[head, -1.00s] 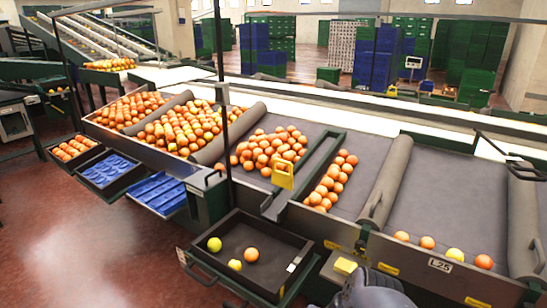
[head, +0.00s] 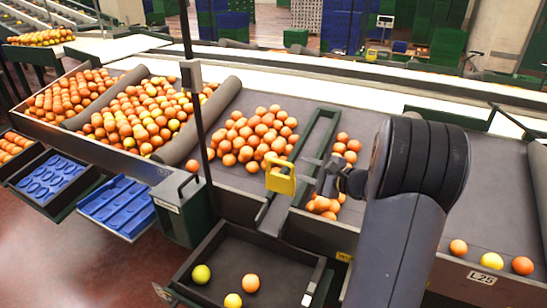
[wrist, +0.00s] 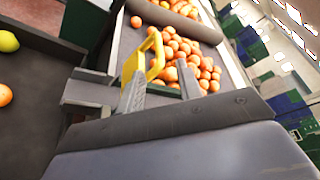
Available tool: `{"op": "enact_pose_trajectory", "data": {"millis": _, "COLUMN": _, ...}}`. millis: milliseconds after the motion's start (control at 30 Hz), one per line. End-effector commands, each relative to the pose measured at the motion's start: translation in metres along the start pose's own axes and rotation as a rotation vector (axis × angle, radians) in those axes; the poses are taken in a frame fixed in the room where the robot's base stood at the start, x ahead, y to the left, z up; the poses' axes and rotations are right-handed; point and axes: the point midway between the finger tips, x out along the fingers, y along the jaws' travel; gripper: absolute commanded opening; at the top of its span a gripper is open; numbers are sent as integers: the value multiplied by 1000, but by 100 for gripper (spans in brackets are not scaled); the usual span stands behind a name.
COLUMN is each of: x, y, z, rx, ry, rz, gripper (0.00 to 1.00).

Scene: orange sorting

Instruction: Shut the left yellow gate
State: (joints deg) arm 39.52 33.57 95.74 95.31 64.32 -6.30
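The yellow gate handle (head: 281,178) stands upright at the lower end of a narrow green-framed channel (head: 322,122) in the head view. In the wrist view the yellow handle (wrist: 131,66) is just beyond my left finger. My gripper (head: 322,176) is close to the right of the handle, over the channel's lower end. In the wrist view the two fingers of my gripper (wrist: 160,84) are apart with nothing held between them. Whether a finger touches the handle I cannot tell. My arm covers part of the right belt.
Oranges (head: 255,138) lie heaped left of the channel, and more (head: 346,146) lie right of it. A dark open tray (head: 258,252) with several fruits is below the handle. A thin dark post (head: 197,110) stands left. Loose fruits (head: 490,261) lie along the right belt's front edge.

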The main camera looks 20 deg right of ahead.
Motion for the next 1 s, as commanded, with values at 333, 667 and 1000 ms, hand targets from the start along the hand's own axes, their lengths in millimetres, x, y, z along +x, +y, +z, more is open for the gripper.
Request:
{"op": "enact_pose_trajectory", "data": {"millis": 333, "x": 63, "y": 0, "z": 3, "rx": 0, "ry": -4, "rz": 6, "gripper": 34}}
{"op": "enact_pose_trajectory", "data": {"millis": 667, "x": 100, "y": 2, "z": 2, "rx": -1, "ry": -3, "rz": 5, "gripper": 34}}
{"op": "enact_pose_trajectory", "data": {"millis": 1000, "x": 102, "y": 2, "z": 2, "rx": -1, "ry": -2, "rz": 4, "gripper": 32}}
